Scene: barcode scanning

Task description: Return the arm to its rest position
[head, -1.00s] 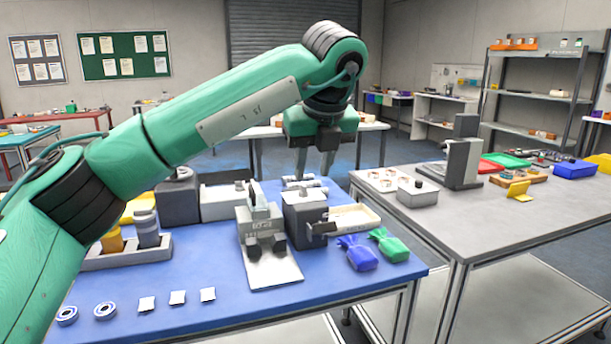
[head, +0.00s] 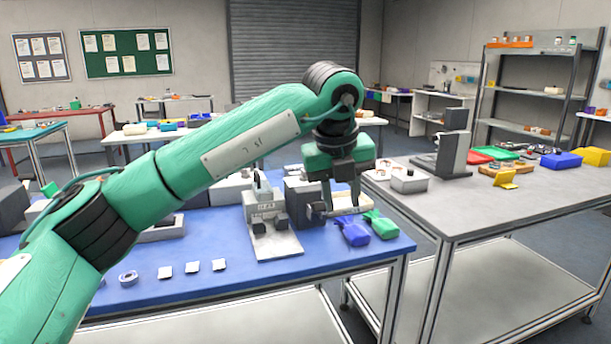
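My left arm is green and reaches in from the left across the blue table. Its gripper (head: 342,205) hangs with fingers pointing down, in front of the pale tray on the dark grey box (head: 300,190). The two fingers stand apart with nothing visible between them but background. Whether the fingertips touch the tray behind them cannot be told. My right gripper is not in view.
The blue table (head: 225,290) holds a grey device (head: 268,215), a blue pouch (head: 352,231), a green pouch (head: 381,225), small white cards (head: 192,267) and a ring (head: 128,277). A grey table (head: 500,215) stands at right, its front area bare.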

